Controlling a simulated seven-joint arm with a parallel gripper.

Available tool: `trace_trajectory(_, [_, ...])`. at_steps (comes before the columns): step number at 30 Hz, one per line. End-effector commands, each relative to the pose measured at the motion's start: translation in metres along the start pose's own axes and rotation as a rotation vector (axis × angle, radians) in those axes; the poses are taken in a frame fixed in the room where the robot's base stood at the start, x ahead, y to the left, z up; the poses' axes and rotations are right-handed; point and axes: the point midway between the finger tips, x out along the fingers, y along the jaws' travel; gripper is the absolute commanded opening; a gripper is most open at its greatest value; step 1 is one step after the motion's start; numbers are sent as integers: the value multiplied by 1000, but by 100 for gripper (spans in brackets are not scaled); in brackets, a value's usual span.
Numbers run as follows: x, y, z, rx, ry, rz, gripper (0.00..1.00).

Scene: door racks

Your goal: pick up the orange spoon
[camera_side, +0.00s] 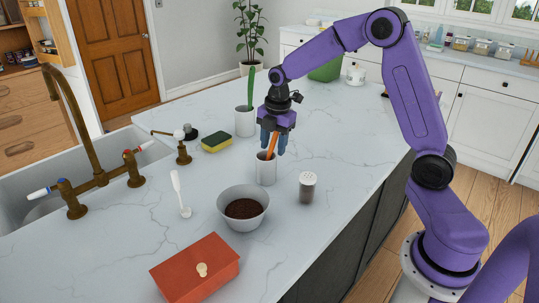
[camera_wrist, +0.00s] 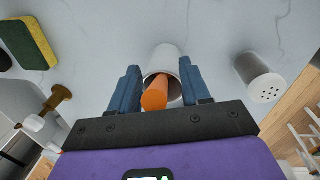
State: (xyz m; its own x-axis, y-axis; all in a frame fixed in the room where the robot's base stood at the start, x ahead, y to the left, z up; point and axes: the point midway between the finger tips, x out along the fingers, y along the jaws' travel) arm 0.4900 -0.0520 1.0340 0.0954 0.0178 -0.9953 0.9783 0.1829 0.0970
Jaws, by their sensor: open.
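The orange spoon (camera_side: 271,147) stands tilted in a white cup (camera_side: 266,173) on the marble counter, with only its orange handle showing. Its lower end is hidden inside the cup. In the wrist view the orange handle (camera_wrist: 155,95) points up toward the camera, and the cup (camera_wrist: 163,62) is behind it. My gripper (camera_side: 273,151) is above the cup, with its blue fingers pointing down around the handle's upper part. In the wrist view my open fingers (camera_wrist: 158,82) are on either side of the handle, with a gap visible on both sides.
A shaker (camera_side: 307,188) stands right of the cup, and a bowl of dark grounds (camera_side: 243,208) stands in front. Another white cup (camera_side: 245,122) with a green utensil is behind, near a sponge (camera_side: 216,142). A red box (camera_side: 196,270) is at the front.

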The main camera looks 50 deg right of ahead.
Motion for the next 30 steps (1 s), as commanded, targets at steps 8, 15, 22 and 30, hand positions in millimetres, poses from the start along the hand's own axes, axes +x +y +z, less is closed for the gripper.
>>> trace_trajectory(8, [0,0,0,0,0,0,0])
trace_trajectory(15, [0,0,0,0,0,0,0])
trace_trajectory(22, [-14,2,0,0,0,4,0])
trace_trajectory(30, [-65,8,0,0,0,6,0])
